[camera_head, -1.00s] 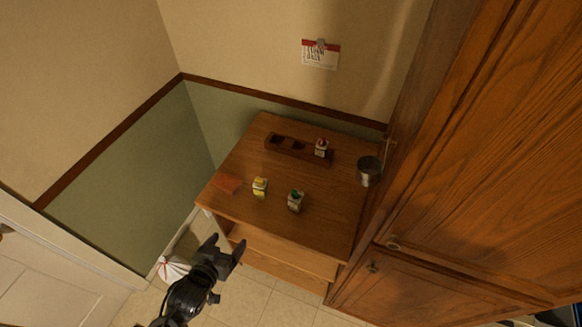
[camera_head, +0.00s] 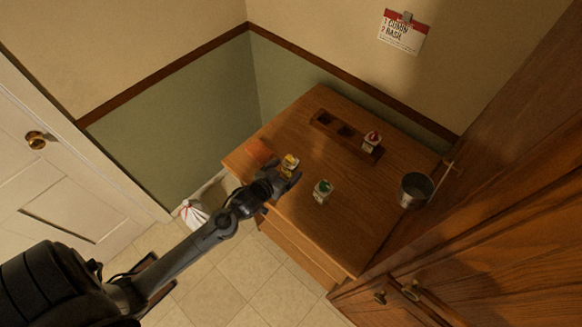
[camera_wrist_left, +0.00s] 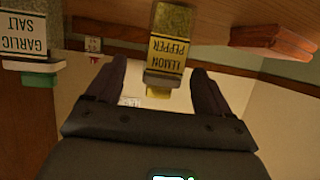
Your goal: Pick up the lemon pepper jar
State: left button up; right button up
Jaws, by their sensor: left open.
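The lemon pepper jar (camera_head: 291,162) has a yellow cap and stands near the counter's front left. In the left wrist view, which looks upside down, the jar (camera_wrist_left: 171,42) shows its "LEMON PEPPER" label, with its yellow cap lowest in the picture. My left gripper (camera_head: 284,174) is at the jar, partly covering it in the head view. Its fingers (camera_wrist_left: 158,74) are open, one on each side of the jar's cap end in the wrist picture. Contact cannot be told. My right gripper is not in view.
A green-capped garlic salt jar (camera_head: 322,192) stands to the right; it also shows in the wrist view (camera_wrist_left: 30,42). A red-capped jar (camera_head: 371,140) sits in the wooden rack (camera_head: 326,119) behind. A metal pot (camera_head: 415,191) is far right. An orange-brown block (camera_head: 260,151) lies left.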

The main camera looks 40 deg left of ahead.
pick_arm(q)
jog(key=shift+a+p+x, duration=0.2)
jog(key=shift+p+x, duration=0.35)
jog(key=shift+x, duration=2.35)
jog(key=c, duration=1.1)
